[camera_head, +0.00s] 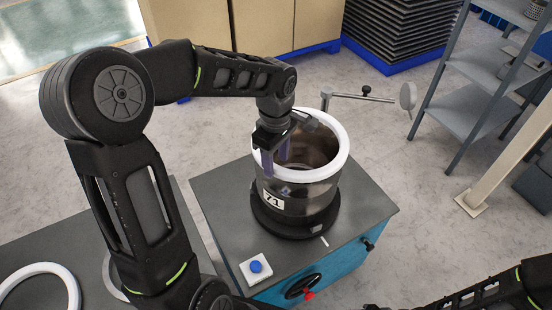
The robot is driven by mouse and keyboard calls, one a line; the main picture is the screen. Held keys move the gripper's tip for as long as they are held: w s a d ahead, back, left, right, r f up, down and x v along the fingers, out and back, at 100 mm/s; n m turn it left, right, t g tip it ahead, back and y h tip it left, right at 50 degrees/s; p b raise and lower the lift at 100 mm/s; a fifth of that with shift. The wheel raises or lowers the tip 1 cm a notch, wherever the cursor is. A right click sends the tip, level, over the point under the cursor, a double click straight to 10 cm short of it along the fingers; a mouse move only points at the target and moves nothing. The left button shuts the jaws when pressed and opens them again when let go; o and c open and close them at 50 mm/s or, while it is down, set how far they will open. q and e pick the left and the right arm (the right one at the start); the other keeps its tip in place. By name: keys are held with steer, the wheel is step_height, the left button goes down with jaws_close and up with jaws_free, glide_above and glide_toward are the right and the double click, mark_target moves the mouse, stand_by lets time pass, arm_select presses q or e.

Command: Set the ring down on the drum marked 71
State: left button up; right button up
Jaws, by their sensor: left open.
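The drum marked 71 (290,203) is a see-through cylinder with a dark base, standing on a grey-topped cabinet. A white ring (343,153) lies level around its top rim. My left gripper (275,161) is open at the left side of this ring, its purplish fingers pointing down. I cannot tell whether the fingers touch the ring or drum. Another white ring (70,283) lies on the bench at lower left, cut by the frame edge. My right arm shows at lower right; its gripper is out of view.
Behind the drum is a rod with a round disc (408,96). A grey shelf rack (470,108) stands right. A grey ring (112,280) is partly hidden by my left arm.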

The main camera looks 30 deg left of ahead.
arm_select(q)
step_height(320, 180, up, 8)
steer(key=shift+f+b, duration=0.1)
steer(key=shift+b, duration=0.3)
stand_by(0.4)
step_height(320, 180, up, 7)
steer(key=p, duration=0.5)
steer(key=shift+s, duration=0.1)
stand_by(0.9)
